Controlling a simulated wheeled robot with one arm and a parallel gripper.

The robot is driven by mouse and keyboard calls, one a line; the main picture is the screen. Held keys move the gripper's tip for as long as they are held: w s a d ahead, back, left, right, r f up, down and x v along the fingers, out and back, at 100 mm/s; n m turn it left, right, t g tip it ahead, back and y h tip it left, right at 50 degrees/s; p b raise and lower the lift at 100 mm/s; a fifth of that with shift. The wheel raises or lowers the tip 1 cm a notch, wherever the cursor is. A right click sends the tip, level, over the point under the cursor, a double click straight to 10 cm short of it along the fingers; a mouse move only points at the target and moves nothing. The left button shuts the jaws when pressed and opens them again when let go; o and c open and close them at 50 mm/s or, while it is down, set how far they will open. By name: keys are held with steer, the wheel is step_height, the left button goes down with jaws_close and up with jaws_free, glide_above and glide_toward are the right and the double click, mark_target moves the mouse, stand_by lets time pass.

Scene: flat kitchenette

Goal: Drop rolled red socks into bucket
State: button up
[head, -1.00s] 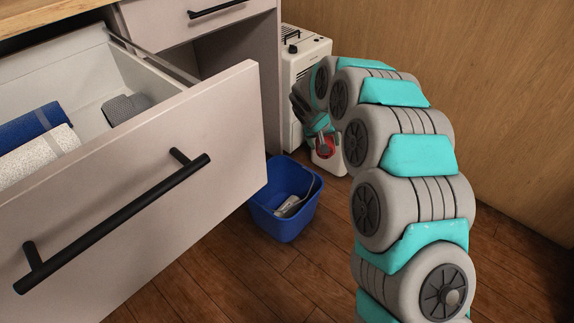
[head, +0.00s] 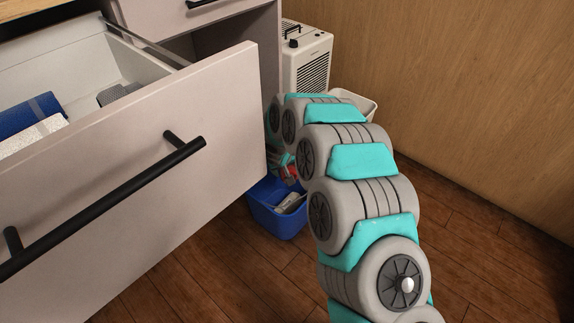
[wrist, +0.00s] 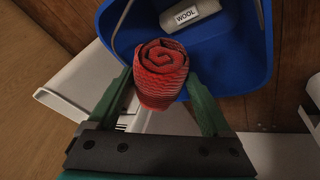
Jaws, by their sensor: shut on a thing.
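The rolled red socks (wrist: 161,74) are between the fingers of my gripper (wrist: 163,90) in the wrist view, with the spiral end facing the camera. My gripper is shut on them. The blue bucket (wrist: 240,62) is below and beyond the roll in the wrist view, and the roll overlaps its near rim in the picture. In the head view the blue bucket (head: 276,222) stands on the floor beside the open drawer. A small red patch of the socks (head: 291,170) shows just above the bucket's back rim; my arm hides most of the gripper there.
A grey roll labelled WOOL (wrist: 191,14) lies in the bucket. The open drawer (head: 150,150) juts out close to the left of the bucket and holds a blue roll (head: 28,118). A white heater (head: 306,60) and a white bin (head: 355,103) stand behind my arm.

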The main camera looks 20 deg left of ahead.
steer(key=shift+f, duration=0.5)
steer(key=o, duration=1.1)
steer(key=shift+r, duration=0.15)
steer(key=shift+v, duration=3.8)
